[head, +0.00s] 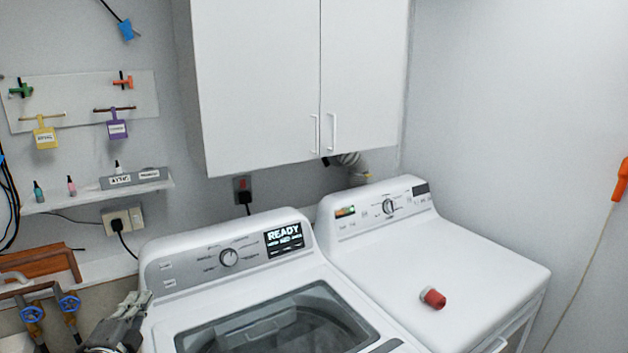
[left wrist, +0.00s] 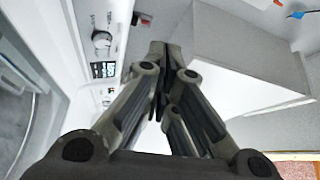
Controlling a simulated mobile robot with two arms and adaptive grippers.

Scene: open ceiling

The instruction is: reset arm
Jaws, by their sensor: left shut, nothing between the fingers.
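My left gripper (head: 122,322) is at the lower left of the head view, in front of the left end of the washer's control panel. In the left wrist view its fingers (left wrist: 160,62) come together at the tips, shut, with nothing between them. My right gripper shows in neither view. The task names no object.
A top-loading washer (head: 215,262) with a "READY" display stands beside a dryer (head: 480,262). A red and white item (head: 433,298) lies on the dryer. A white cabinet (head: 262,85) hangs above. Blue-handled valves (head: 70,303) and a small shelf (head: 90,195) are at left.

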